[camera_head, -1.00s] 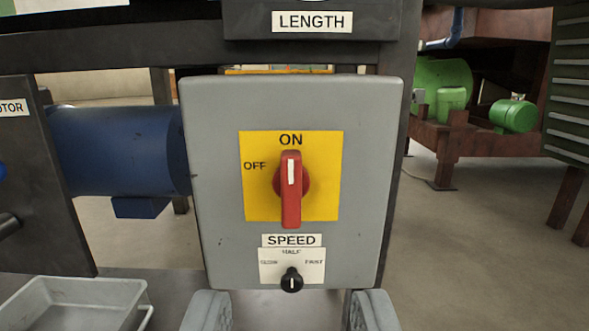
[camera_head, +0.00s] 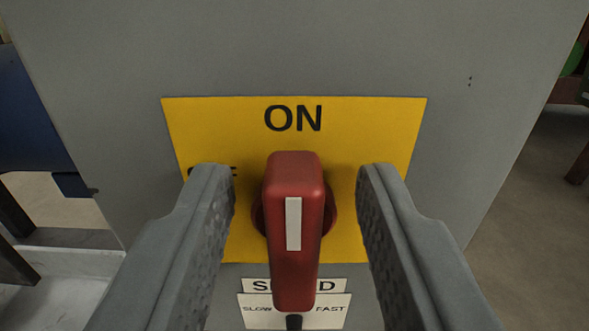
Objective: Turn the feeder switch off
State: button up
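The red feeder switch handle (camera_head: 294,190) stands upright on a yellow plate (camera_head: 345,120), its white mark in line with the handle, below the word ON. The OFF label at the plate's left is mostly hidden behind my left finger. My gripper (camera_head: 296,175) is open, with one grey finger on each side of the red handle. There is a visible gap between the handle and each finger, so it does not appear to be touched.
The grey switch box (camera_head: 110,110) fills most of the view. Below the plate is a SPEED label (camera_head: 320,285) with a small black knob (camera_head: 294,322), partly hidden by the handle. A blue motor (camera_head: 30,130) is at the left edge.

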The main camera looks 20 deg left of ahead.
grip_shut()
jog(key=shift+n, duration=0.3)
jog(key=n, duration=0.3)
jog(key=a+n, duration=0.1)
jog(key=n, duration=0.5)
jog(key=shift+s+a+f, duration=0.2)
jog(key=shift+s+f, duration=0.05)
jog(key=shift+f, duration=0.15)
jog(key=n, duration=0.4)
jog(key=shift+a+f, duration=0.2)
jog(key=shift+f, duration=0.15)
jog(key=shift+s+f+n, duration=0.1)
jog(key=shift+f+n, duration=0.1)
jog(key=shift+n, duration=0.85)
jog(key=shift+f+n, duration=0.15)
jog(key=shift+n, duration=0.9)
